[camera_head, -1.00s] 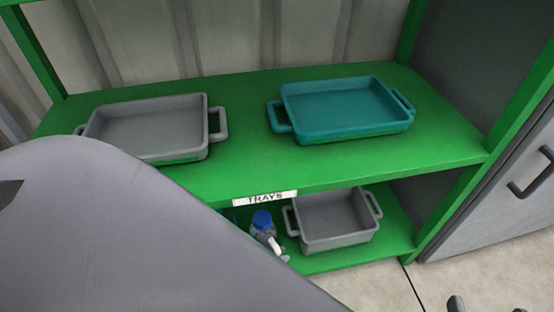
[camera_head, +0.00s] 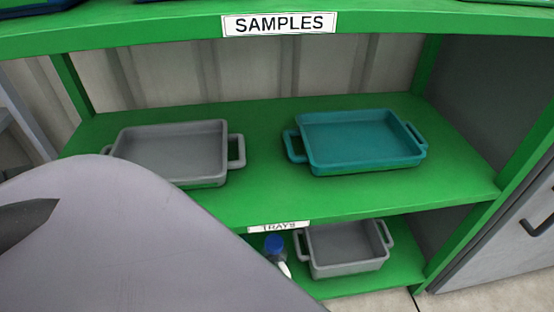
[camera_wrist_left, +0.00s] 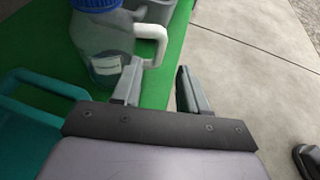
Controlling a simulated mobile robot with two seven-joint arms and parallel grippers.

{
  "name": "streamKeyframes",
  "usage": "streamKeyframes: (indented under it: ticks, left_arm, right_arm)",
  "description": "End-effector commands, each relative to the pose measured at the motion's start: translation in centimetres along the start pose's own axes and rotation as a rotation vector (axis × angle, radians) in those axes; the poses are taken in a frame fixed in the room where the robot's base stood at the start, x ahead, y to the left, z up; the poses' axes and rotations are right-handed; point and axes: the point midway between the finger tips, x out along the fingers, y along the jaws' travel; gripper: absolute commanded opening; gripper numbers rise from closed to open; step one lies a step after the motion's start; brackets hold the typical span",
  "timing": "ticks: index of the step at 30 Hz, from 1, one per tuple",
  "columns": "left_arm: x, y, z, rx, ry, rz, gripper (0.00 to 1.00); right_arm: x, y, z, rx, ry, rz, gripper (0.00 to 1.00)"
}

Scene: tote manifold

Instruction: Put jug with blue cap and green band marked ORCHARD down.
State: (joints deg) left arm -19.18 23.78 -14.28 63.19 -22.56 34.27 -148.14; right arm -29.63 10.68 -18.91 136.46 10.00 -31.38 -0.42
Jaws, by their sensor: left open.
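The jug (camera_head: 274,246) with a blue cap stands on the lower green shelf, left of a grey tub, partly hidden by my left arm in the head view. The left wrist view shows its clear body (camera_wrist_left: 100,35), pale label and white handle up close; no green band or ORCHARD marking can be made out. My left gripper (camera_wrist_left: 157,84) is open, its fingertips close to the handle, with nothing seen held between them. My left gripper is hidden in the head view. My right gripper is not in view.
A grey tub (camera_head: 345,268) stands right of the jug. A grey tray (camera_head: 200,181) and a teal tray (camera_head: 370,164) sit on the shelf above, with bare green board around them. A teal handled container (camera_wrist_left: 30,145) is beside my left gripper.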

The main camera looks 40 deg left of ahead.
Motion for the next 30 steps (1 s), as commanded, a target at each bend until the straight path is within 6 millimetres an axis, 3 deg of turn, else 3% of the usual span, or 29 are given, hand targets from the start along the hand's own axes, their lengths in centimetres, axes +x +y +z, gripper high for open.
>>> streamKeyframes:
  ticks: [3, 9, 30]
  left_arm:
    - [-2.1, 0.0, 0.1, 0.000, 0.001, 0.000, 0.43]
    - [-3.6, 0.0, 0.1, 0.001, 0.000, -0.001, 0.43]
    - [-3.7, 0.0, 0.0, 0.001, -0.001, -0.001, 0.43]
  right_arm:
    - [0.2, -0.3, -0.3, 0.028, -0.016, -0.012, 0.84]
    - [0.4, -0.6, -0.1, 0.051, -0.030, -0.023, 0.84]
    - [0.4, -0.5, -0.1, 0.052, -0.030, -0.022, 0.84]
